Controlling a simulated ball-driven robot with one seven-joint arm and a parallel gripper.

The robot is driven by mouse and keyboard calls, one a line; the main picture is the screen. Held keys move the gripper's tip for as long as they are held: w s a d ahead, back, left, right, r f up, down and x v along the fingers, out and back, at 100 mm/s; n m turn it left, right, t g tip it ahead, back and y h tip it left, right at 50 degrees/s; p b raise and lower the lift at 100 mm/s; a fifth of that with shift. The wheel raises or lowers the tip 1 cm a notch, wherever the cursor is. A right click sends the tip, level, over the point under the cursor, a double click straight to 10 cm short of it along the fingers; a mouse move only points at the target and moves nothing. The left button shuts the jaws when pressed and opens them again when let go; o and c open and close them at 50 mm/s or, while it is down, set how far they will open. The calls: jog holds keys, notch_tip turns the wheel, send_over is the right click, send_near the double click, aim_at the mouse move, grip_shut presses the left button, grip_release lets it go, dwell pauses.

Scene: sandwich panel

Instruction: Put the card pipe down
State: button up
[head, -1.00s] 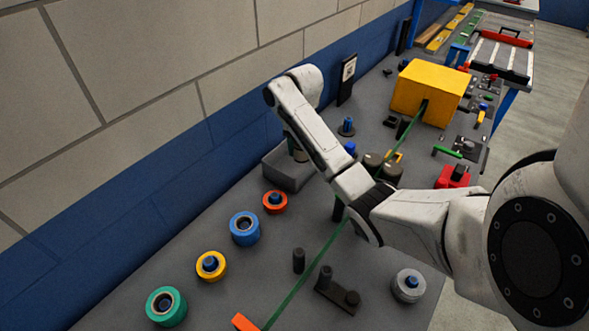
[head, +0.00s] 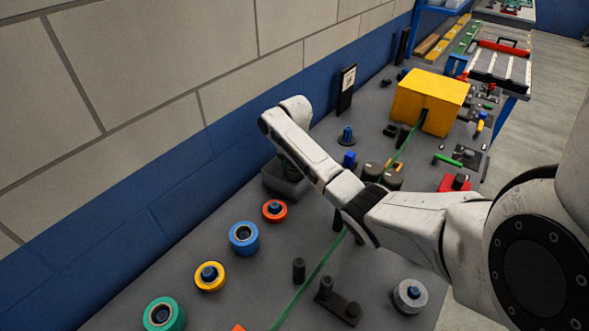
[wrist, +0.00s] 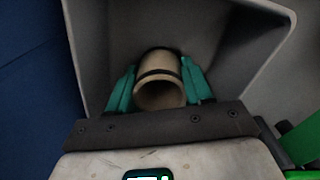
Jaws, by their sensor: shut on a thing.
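The card pipe (wrist: 160,92) is a tan tube with a dark band, seen in the wrist view with its open end towards the camera. My gripper (wrist: 160,88) is shut on it, with a teal finger on each side. The pipe is inside or just over a grey bin (wrist: 230,75), whose walls surround it in the wrist view. Whether the pipe touches the bin floor cannot be told. In the head view the bin (head: 284,183) stands by the blue wall band, and my arm hides most of the gripper and pipe.
Red, blue (head: 244,238), yellow (head: 210,277) and green rolls stand in a row left of the bin. A yellow box (head: 430,100) stands further back, with a green strap (head: 318,268) running along the bench. Dark knobs (head: 372,172) stand right of the bin.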

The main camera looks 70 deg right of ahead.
jog(key=shift+f, duration=0.15)
jog(key=o, duration=1)
jog(key=shift+o, duration=0.2)
notch_tip(320, 180, up, 12)
jog(key=p, duration=0.2)
jog(key=shift+r, duration=0.2)
